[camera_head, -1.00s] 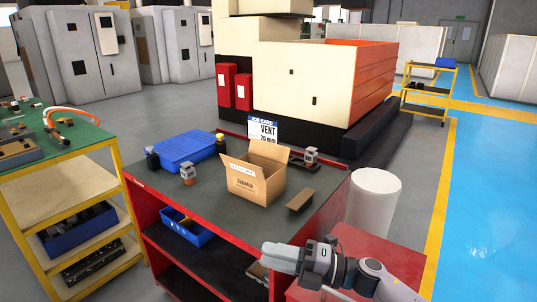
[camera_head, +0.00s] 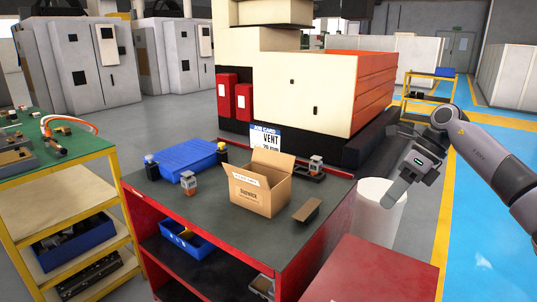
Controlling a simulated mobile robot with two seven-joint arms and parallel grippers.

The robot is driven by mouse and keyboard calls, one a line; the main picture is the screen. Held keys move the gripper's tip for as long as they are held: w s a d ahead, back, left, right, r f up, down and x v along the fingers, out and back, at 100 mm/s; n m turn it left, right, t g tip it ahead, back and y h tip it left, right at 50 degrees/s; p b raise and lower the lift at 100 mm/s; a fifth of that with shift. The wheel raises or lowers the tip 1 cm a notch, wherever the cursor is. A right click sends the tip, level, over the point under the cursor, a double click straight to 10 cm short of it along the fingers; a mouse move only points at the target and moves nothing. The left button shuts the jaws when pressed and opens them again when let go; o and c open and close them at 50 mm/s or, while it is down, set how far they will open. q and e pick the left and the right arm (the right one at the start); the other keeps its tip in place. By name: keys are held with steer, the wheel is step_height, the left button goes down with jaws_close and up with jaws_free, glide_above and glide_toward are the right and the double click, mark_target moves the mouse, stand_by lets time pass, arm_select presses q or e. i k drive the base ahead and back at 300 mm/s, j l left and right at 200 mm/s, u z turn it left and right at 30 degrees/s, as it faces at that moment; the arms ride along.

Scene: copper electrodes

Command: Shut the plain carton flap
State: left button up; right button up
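The open brown carton (camera_head: 262,198) stands upright on the dark top of the red workbench (camera_head: 222,225). A flap with a white label (camera_head: 244,176) stands raised at its left front. A plain flap (camera_head: 272,159) stands raised at the back. The carton's inside is mostly hidden. My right gripper (camera_head: 396,196) hangs in the air to the right of the carton and well apart from it, in front of the white bin. Its fingers overlap in this view, so their opening is unclear. My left gripper is out of view.
A blue crate (camera_head: 187,158) and a small grey-topped item (camera_head: 189,184) are left of the carton. A brown block (camera_head: 306,210) lies to its right. A job card (camera_head: 266,138) stands behind. The white bin (camera_head: 377,212) stands right of the bench.

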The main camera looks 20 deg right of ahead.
mark_target(284, 163)
steer(key=i+j, duration=0.2)
steer(key=i, duration=0.25)
steer(key=i+j, duration=0.2)
steer(key=i, duration=0.25)
steer(key=i+j, duration=0.15)
steer(key=i, duration=0.3)
